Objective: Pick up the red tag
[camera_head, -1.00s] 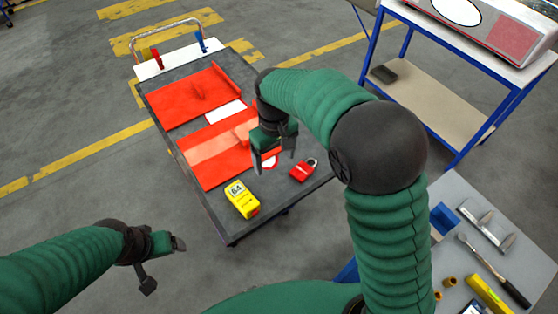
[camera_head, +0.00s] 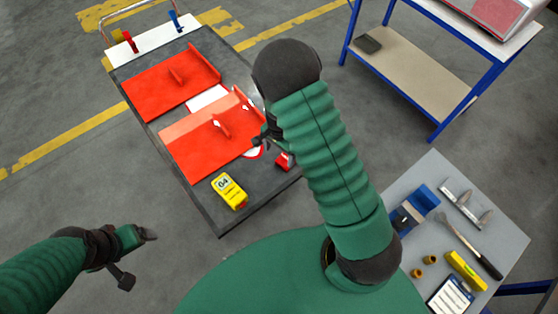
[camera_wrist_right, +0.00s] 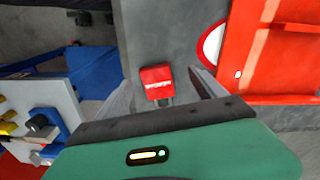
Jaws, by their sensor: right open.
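A red padlock-shaped piece with white lettering (camera_wrist_right: 157,80) lies on the dark cart top; in the head view (camera_head: 283,161) my right arm partly hides it. A round white piece with a red rim (camera_wrist_right: 211,45) lies near it, beside the red panel. A small red upright piece (camera_head: 129,42) stands on the cart's white end board. I cannot tell which is the red tag. My right gripper (camera_wrist_right: 160,78) is open above the cart; in the wrist view the padlock-shaped piece appears between its fingers, not gripped. My left gripper (camera_head: 137,258) is open and empty, away from the cart.
The cart (camera_head: 214,222) carries two red panels (camera_head: 160,90) with upright ribs and a yellow box marked 04 (camera_head: 229,191). A grey tool table (camera_head: 430,178) stands at right. A blue-framed shelf (camera_head: 420,70) stands behind it. The floor left of the cart is clear.

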